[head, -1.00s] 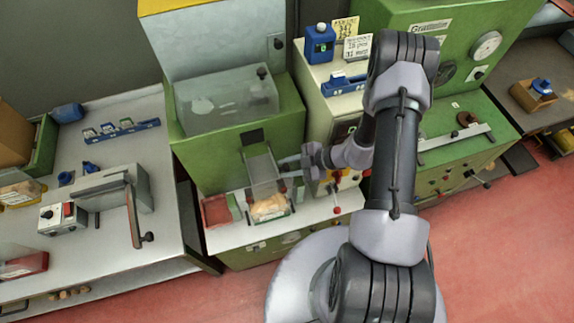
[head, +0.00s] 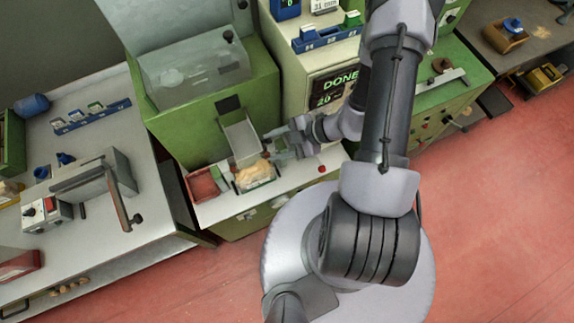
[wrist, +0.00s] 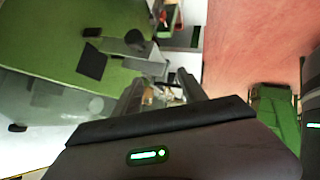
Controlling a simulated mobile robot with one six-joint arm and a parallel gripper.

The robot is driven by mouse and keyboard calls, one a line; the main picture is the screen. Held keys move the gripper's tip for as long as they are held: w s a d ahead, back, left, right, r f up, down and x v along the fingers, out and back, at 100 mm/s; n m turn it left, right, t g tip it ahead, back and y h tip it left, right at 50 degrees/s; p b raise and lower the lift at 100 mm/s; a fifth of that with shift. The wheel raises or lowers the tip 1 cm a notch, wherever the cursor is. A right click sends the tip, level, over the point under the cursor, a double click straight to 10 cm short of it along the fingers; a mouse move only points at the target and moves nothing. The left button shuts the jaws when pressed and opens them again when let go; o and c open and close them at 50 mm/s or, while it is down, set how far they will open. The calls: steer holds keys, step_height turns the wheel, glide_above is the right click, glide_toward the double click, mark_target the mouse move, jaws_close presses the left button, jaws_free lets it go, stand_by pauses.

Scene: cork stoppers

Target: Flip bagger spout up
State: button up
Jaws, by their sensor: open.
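The bagger is a green machine (head: 200,140) with a clear hopper (head: 195,72) on top. Its grey spout (head: 240,137) is a flat-bottomed chute that slopes down from the front towards a bag of tan corks (head: 254,174). My gripper (head: 271,146) is open just right of the spout's lower half, its fingers pointing left at it. I cannot tell whether they touch it. In the wrist view my two fingers (wrist: 160,88) reach ahead, with pale, blurred parts between the tips. The spout's grey side shows near them, partly hidden.
A red tray (head: 205,184) sits left of the bag on the white ledge. A display (head: 335,85) reading DONE stands right of the bagger, partly behind my arm. The left bench holds a grey lever device (head: 95,187) and a blue rack (head: 92,117). Red floor lies in front.

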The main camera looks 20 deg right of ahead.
steer(key=s, duration=0.8)
steer(key=shift+s+r, duration=0.3)
steer(key=shift+r, duration=0.1)
steer(key=shift+b, duration=0.3)
